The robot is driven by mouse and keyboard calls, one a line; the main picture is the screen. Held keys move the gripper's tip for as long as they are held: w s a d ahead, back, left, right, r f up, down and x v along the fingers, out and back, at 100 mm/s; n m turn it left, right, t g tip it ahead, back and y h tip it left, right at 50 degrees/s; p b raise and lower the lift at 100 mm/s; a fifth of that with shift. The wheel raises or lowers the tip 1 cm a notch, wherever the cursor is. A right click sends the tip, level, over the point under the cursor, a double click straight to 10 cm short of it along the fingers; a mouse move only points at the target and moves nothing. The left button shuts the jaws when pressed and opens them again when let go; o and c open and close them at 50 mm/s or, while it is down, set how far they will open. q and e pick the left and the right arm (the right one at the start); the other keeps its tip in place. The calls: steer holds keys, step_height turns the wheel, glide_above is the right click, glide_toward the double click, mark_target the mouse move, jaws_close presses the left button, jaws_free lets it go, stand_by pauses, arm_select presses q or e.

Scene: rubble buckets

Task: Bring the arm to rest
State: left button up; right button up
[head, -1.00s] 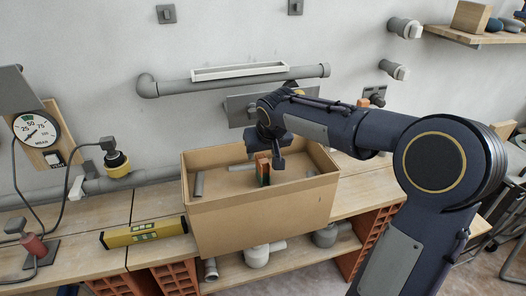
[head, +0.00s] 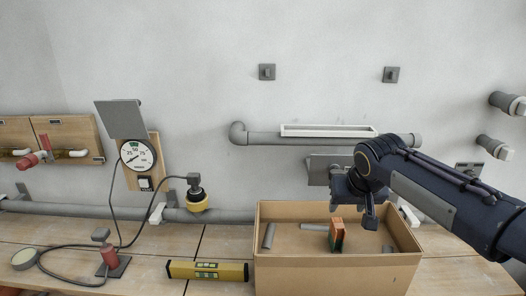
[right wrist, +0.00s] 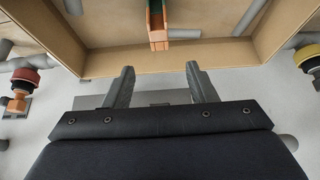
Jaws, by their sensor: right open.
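My right gripper (head: 358,209) is above the cardboard box (head: 302,275) on the workbench, near its back side. In the right wrist view its two fingers (right wrist: 160,88) are spread apart with nothing between them. An orange and green block (head: 337,236) stands inside the box, and it also shows at the top of the right wrist view (right wrist: 157,25), apart from the fingers. My left gripper is not in view.
Several grey pipe pieces (head: 269,236) lie in the box. A yellow level (head: 207,271) lies on the bench (head: 150,235) left of it. A wall pipe (head: 290,139) with a white tray runs behind.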

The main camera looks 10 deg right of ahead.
arm_select(q)
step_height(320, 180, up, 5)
steer(key=p, duration=0.4)
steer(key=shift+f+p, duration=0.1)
steer(key=shift+p, duration=0.25)
arm_select(e)
steer(key=s+a+f+y, duration=0.1)
steer(key=s+a+f, duration=0.1)
steer(key=s, duration=0.6)
steer(key=s+a+f+y, duration=0.2)
steer(key=s+a, duration=0.3)
steer(key=s, duration=0.3)
steer(key=s+a+f+n+y, duration=0.1)
steer(key=s+a+f+y, duration=0.1)
steer(key=s, duration=0.7)
steer(key=shift+a+f, duration=0.15)
steer(key=shift+a, duration=0.65)
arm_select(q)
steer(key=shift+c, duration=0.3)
